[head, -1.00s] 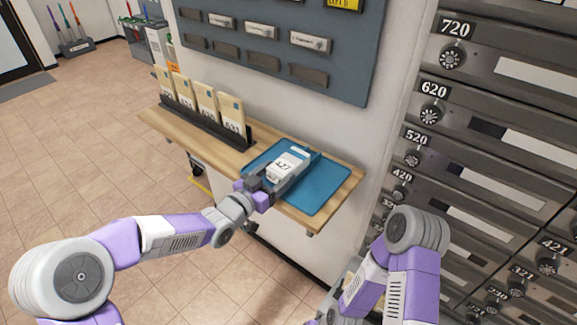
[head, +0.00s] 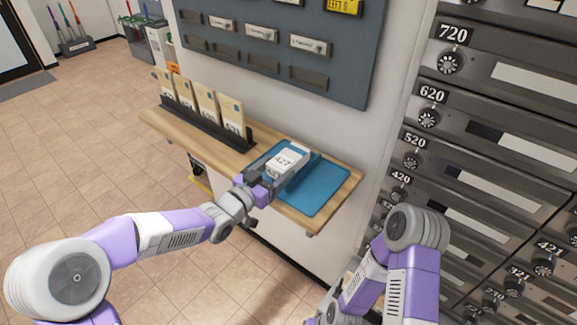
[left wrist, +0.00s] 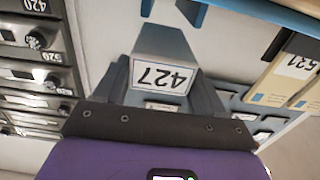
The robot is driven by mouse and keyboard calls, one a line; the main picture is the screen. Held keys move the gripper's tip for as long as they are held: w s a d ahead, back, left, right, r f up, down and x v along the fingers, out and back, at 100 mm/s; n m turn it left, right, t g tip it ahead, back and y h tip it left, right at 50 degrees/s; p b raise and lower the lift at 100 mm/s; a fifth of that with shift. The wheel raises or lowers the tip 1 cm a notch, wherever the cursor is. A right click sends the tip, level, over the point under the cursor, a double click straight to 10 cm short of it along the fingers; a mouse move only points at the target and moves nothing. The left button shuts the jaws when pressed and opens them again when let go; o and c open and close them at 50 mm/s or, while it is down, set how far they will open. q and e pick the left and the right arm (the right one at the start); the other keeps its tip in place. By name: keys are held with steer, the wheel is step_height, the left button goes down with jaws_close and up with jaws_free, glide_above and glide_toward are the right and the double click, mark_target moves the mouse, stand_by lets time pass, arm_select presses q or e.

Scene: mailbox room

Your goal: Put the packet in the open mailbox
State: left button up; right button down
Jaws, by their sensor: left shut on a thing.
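The packet (head: 287,161) is a small pale box with a "427" label. My left gripper (head: 270,181) is shut on it, over the left part of the blue tray (head: 322,192) on the wooden shelf. The left wrist view shows the packet (left wrist: 162,76) between the two dark fingers, its label upside down. The gap between packet and tray is hard to judge. Grey numbered mailboxes (head: 500,125) fill the right side of the head view; I see no clearly open door. My right arm is at the bottom right, its gripper out of view.
A dark rack (head: 205,128) with several upright numbered envelopes stands on the shelf (head: 240,158), left of the tray. A grey board (head: 270,50) with labelled slots hangs on the wall above. The tiled floor (head: 90,150) at left is open.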

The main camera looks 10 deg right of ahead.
arm_select(q)
steer(key=shift+r+p, duration=0.4)
steer(key=shift+r, duration=0.45)
steer(key=v, duration=0.8)
steer(key=shift+w, duration=0.1)
